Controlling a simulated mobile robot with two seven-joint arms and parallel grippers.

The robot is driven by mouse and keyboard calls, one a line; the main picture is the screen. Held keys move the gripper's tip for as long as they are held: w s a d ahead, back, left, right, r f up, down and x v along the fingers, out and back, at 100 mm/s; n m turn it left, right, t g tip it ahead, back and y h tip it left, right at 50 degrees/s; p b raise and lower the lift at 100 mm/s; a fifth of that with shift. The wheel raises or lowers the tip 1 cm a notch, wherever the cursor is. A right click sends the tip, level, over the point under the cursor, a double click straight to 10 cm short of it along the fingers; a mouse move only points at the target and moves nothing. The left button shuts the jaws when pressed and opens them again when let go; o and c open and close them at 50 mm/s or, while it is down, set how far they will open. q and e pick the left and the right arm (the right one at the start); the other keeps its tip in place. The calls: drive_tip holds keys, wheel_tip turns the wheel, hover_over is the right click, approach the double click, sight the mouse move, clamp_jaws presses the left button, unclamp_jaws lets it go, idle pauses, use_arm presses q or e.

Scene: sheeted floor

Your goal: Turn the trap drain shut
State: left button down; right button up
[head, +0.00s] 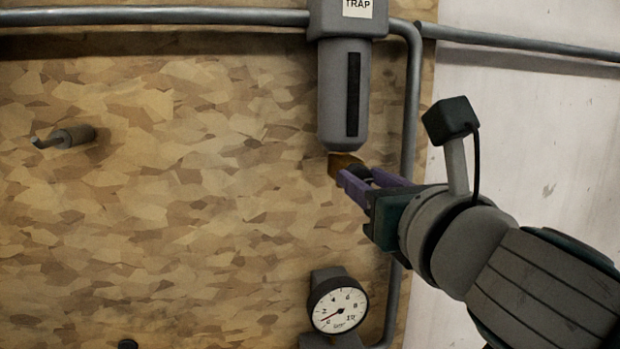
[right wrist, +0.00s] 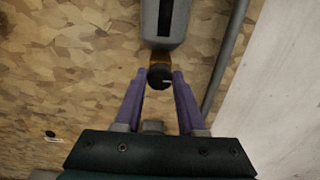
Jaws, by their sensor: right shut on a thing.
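The trap (head: 343,100) is a grey cylinder with a dark vertical sight strip, hanging under a grey head with a white label reading TRAP. Its brass drain (head: 341,160) sticks out at the bottom, with a dark round knob (head: 358,173). My right gripper (head: 355,182) has purple fingers, one on each side of the knob, and is shut on it. In the right wrist view the dark knob (right wrist: 160,76) sits between the two fingertips, below the trap body (right wrist: 165,22). The pale mark on the knob is too small to read well. My left gripper is out of view.
A grey pipe (head: 150,17) runs along the top, and another (head: 411,120) drops right of the trap, behind my right arm. A pressure gauge (head: 338,304) sits below. A grey peg with a hook (head: 72,137) sticks out at left. The board between is clear.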

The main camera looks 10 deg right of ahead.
clamp_jaws()
